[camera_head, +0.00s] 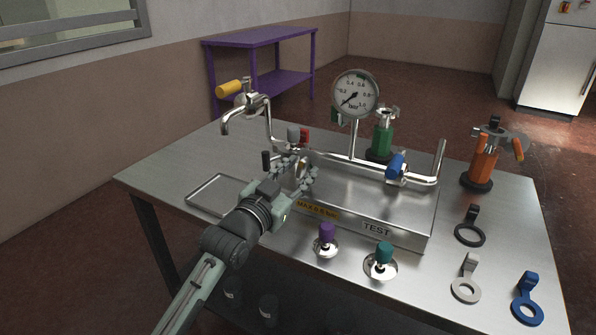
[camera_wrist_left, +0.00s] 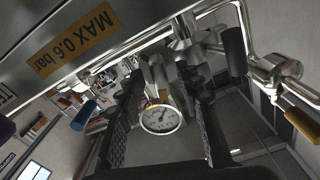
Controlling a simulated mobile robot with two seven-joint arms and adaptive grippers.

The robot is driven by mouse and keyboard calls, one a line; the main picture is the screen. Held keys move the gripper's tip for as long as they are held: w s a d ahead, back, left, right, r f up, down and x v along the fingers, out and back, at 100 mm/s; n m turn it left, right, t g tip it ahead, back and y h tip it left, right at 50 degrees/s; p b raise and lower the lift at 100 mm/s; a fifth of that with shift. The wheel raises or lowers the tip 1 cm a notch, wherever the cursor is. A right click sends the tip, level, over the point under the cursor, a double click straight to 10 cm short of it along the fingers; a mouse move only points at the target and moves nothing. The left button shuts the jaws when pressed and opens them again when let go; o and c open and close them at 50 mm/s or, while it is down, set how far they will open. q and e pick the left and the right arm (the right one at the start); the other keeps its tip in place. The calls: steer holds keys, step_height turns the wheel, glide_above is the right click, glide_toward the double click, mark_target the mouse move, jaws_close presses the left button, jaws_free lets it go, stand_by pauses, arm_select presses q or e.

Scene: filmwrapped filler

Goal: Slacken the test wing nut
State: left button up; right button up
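The test fixture is a metal box with a "TEST" label (camera_head: 376,229) and a yellow "MAX 0.6 bar" plate (camera_head: 317,210), the plate also showing in the left wrist view (camera_wrist_left: 73,45). My left gripper (camera_head: 301,178) is at the left end of the box, in front of the pipe joint. In the left wrist view my left gripper (camera_wrist_left: 162,92) has its two dark fingers wide apart. Metal clamp parts (camera_wrist_left: 188,48) show at and beyond the fingertips. I cannot make out the wing nut clearly, as the gripper covers that joint in the head view. My right gripper is not in view.
A pressure gauge (camera_head: 356,94) stands above the pipe. Purple (camera_head: 327,233) and teal (camera_head: 384,253) knobs are in front. An empty tray (camera_head: 196,202) lies left.

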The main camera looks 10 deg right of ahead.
arm_select(q)
steer(key=shift+s+a, duration=0.1)
steer(key=shift+s, duration=0.05)
steer(key=v, duration=1.1)
steer(key=shift+s+a, duration=0.2)
steer(key=shift+s, duration=0.1)
